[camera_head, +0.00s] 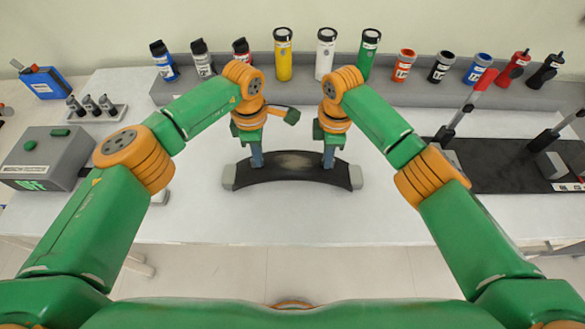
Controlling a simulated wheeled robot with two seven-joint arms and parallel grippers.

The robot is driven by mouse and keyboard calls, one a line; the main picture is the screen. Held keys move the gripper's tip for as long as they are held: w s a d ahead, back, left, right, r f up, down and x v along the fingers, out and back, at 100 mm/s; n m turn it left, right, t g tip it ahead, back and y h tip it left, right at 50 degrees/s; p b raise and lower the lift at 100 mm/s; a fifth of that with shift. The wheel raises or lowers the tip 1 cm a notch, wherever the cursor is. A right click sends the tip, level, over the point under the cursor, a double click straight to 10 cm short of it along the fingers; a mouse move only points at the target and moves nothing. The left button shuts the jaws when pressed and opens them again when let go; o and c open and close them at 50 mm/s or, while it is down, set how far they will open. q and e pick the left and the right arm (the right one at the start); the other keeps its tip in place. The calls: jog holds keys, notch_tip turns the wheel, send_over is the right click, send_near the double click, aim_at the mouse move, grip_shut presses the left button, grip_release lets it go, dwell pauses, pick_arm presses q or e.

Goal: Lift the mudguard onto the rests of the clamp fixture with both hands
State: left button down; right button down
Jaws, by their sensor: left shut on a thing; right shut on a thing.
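The mudguard (290,166) is a dark, curved piece with grey ends, in the middle of the white table. My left gripper (257,162) is shut on the mudguard left of its middle. My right gripper (328,160) is shut on it right of its middle. I cannot tell whether the mudguard touches the table or hangs just above it. The clamp fixture (500,176) is a black plate at the right with upright clamp arms, one with a red handle. My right forearm hides part of its left side. The mudguard is apart from the fixture.
A grey rack (430,95) along the back holds several coloured bottles and cans. A grey box (45,158) with green buttons and a small stand (97,112) are at the left. The table's front edge (290,240) is clear, and the table in front of the mudguard is free.

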pick_arm(q)
jog(key=shift+r, duration=0.1)
pick_arm(e)
jog(key=shift+r, duration=0.1)
dwell(0.4)
